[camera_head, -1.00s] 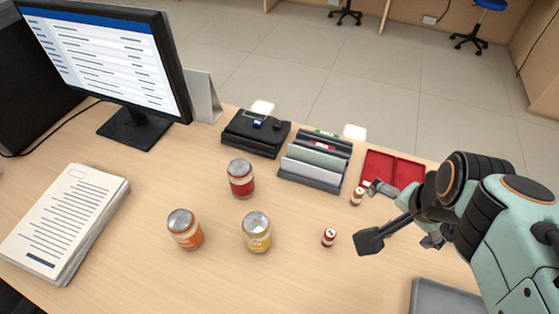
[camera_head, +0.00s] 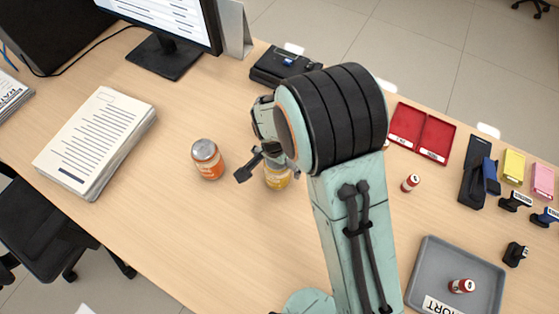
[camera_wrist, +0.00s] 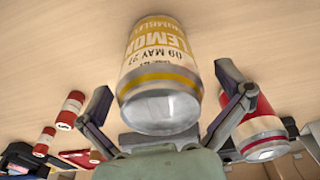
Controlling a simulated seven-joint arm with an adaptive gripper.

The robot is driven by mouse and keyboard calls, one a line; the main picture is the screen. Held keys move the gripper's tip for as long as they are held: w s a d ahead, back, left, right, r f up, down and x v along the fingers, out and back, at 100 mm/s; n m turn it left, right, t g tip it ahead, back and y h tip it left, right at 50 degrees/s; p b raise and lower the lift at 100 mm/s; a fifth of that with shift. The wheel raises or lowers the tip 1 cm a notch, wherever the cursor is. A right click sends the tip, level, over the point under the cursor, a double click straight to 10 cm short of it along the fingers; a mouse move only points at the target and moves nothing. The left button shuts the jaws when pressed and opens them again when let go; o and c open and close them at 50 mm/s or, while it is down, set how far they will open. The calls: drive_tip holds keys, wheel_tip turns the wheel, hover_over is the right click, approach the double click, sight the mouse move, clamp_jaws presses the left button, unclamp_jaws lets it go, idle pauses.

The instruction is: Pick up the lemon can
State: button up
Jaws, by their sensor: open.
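The lemon can (camera_head: 279,180) is yellow with a silvery end and stands on the counter, partly hidden by my arm in the head view. In the wrist view the lemon can (camera_wrist: 158,65) shows its upside-down "LEMON" label and lies between the spread fingers of my gripper (camera_wrist: 163,88). The gripper is open, with a finger on each side of the can; contact is not visible. In the head view my gripper (camera_head: 262,165) is beside the can, and its far finger is hidden.
An orange can (camera_head: 208,161) stands left of the lemon can. A red can (camera_wrist: 258,128) is close by the right finger in the wrist view. A paper stack (camera_head: 97,143), a monitor (camera_head: 168,55), a red tray (camera_head: 433,136) and a grey tray (camera_head: 432,252) surround the work area.

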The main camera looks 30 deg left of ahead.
drive_tip(key=shift+w+f, duration=0.15)
drive_tip(key=shift+f, duration=0.7)
drive_tip(key=c, duration=1.1)
drive_tip(key=shift+o, duration=0.2)
